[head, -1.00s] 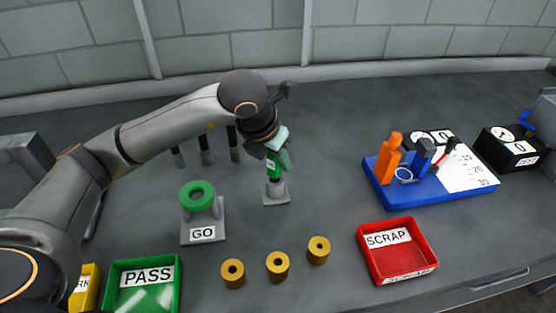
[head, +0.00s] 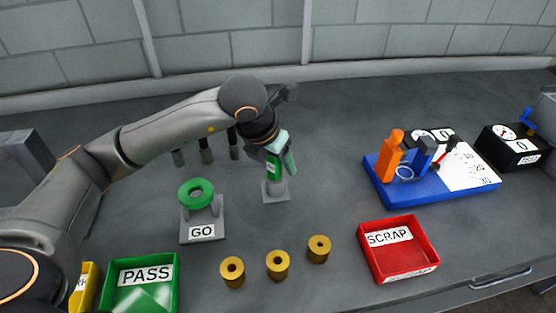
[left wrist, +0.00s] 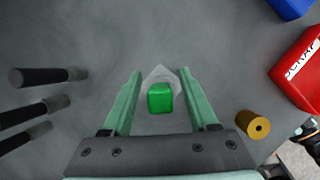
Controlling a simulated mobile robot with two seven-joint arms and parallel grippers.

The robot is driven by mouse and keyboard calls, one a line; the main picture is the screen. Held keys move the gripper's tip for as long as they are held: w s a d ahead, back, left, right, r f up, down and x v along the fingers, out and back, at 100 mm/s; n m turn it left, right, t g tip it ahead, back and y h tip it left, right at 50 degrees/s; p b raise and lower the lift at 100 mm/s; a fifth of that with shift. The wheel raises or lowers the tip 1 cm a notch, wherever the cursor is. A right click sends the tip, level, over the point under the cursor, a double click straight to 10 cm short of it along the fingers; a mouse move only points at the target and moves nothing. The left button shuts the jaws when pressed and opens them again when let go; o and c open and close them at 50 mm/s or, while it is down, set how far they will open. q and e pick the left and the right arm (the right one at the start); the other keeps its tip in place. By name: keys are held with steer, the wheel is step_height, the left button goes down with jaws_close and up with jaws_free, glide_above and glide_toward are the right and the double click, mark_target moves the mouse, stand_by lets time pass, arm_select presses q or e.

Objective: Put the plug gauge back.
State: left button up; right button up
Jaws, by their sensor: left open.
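The plug gauge (head: 273,169), with a green handle, stands about upright in a small grey stand (head: 277,196) near the middle of the bench. Its square green top shows in the left wrist view (left wrist: 160,98), with the pale stand just behind it. My left gripper (head: 282,153) is above the stand with its pale green fingers on either side of the handle. In the left wrist view the gripper (left wrist: 160,88) is open, with gaps between both fingers and the handle. The gauge's lower end is hidden in the stand. My right gripper is not in view.
A green ring gauge (head: 196,193) rests on the GO stand at left. Several brass rings (head: 277,265) stand in front. A red SCRAP tray (head: 398,250), a blue fixture (head: 440,189) and a green PASS tray (head: 145,270) are around. Dark upright posts (head: 206,152) stand behind.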

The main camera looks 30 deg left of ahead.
arm_select(q)
steer(key=shift+r+p, duration=0.45)
steer(key=shift+p, duration=0.1)
steer(key=v, duration=1.1)
steer(key=shift+s+r, duration=0.15)
steer(key=shift+r, duration=0.25)
